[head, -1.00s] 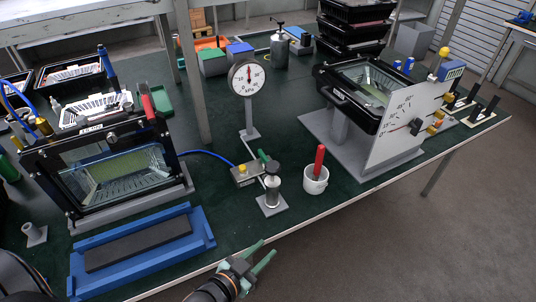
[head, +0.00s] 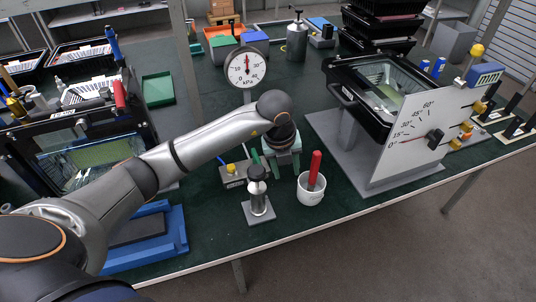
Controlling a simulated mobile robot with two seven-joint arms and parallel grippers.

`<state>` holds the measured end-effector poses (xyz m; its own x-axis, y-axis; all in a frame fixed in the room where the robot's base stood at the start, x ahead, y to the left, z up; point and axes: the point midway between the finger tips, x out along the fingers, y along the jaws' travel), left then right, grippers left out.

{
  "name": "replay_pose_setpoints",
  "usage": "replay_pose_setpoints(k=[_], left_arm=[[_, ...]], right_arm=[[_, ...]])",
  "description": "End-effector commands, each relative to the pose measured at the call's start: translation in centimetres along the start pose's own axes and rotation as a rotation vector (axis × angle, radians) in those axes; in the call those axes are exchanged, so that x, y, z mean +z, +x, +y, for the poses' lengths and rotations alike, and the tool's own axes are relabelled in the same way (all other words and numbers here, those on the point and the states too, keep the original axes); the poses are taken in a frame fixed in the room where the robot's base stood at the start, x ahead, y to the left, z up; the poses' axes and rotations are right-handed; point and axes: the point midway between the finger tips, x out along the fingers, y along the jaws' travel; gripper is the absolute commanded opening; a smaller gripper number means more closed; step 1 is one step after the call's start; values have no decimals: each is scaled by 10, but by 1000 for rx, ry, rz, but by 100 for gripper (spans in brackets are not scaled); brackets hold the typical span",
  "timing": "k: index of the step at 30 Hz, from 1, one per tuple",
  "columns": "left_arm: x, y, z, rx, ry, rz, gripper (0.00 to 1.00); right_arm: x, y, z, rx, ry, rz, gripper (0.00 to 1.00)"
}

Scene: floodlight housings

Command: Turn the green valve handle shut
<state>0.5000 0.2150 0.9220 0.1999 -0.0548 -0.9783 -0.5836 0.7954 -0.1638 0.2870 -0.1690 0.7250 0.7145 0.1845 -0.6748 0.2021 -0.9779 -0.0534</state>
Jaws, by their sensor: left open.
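The green valve handle (head: 256,158) is a small upright lever beside the grey valve block (head: 233,180), which has a yellow knob. My left arm reaches in from the left across the table. Its gripper (head: 284,168) points down, open, just right of the green handle, with its pale green fingers apart. I see nothing between the fingers. Whether a finger touches the handle I cannot tell. The handle's lower part is partly hidden behind the pump bottle. My right gripper is not in view.
The pump bottle (head: 257,198) stands just in front of the valve. A white cup (head: 311,190) with a red-handled tool is to the right. A round pressure gauge (head: 247,68) stands behind. A tilted floodlight housing (head: 382,92) with an angle plate (head: 411,138) is further right.

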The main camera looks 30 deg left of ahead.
Motion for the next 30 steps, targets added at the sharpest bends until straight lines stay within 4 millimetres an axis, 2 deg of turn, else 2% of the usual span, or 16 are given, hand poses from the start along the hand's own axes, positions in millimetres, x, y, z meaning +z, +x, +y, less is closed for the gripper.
replay_pose_setpoints(k=[1, 3, 7, 10, 14, 24, 30], left_arm=[[24, -11, 12, 66, -44, -84, 48], [47, -25, 27, 137, -101, -172, 48], [70, -42, 43, 210, -170, -266, 48], [75, -41, 48, 226, -186, -284, 48], [78, -26, 52, 227, -186, -280, 48], [94, 39, 67, 224, -183, -278, 48], [101, 64, 73, 221, -182, -279, 48]], right_arm=[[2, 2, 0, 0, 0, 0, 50], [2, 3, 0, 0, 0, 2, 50], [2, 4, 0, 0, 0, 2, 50], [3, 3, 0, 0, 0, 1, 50], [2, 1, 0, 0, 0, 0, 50], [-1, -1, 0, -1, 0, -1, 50], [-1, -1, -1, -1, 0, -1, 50]])
